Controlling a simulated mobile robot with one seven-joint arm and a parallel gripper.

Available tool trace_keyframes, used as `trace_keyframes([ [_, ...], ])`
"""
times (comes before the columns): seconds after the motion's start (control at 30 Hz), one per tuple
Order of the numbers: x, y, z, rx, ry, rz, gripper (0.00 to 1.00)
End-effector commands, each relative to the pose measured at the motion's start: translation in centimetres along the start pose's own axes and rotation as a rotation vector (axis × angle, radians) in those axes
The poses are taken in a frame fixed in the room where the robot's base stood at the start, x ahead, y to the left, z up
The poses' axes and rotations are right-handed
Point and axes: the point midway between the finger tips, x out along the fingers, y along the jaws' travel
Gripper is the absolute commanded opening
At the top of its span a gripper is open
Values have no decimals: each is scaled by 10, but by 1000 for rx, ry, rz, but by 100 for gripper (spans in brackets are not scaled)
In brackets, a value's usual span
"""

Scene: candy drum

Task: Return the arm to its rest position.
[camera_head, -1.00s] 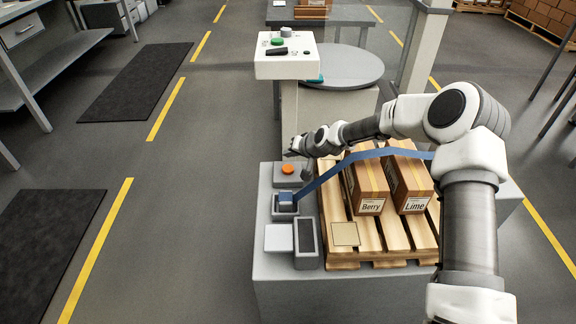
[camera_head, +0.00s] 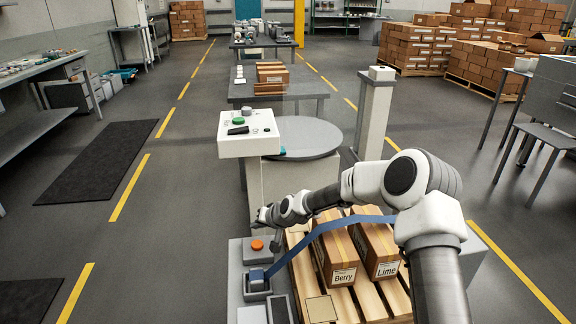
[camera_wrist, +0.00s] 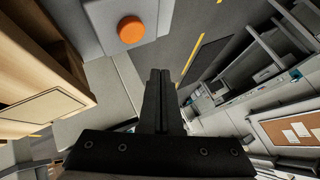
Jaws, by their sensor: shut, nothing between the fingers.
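My arm (camera_head: 438,240) reaches from the lower right toward the left over the pallet, bent at the elbow. My gripper (camera_head: 262,217) is at its far left end, near the orange button (camera_head: 257,245) and apart from it. In the wrist view my gripper's fingers (camera_wrist: 160,75) are together with nothing between them. The orange button also shows in the wrist view (camera_wrist: 130,30), at the upper left of the fingers. A blue strap (camera_head: 322,228) runs from a small grey holder (camera_head: 256,283) across to my arm.
A wooden pallet (camera_head: 368,299) holds the Berry box (camera_head: 343,276) and Lime box (camera_head: 386,268) below my arm. A white control panel (camera_head: 248,145) and a round grey disc (camera_head: 308,140) stand beyond. The floor on the left is clear around a dark mat (camera_head: 100,160).

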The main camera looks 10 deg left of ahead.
Motion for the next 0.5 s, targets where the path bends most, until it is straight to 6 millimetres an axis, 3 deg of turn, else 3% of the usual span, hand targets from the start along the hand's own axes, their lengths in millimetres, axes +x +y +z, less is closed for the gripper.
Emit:
trace_keyframes([
  [0.17, -26, -4, -7, -51, -12, 30, 0],
  [0.5, -133, -6, -18, -196, -65, 178, 0],
])
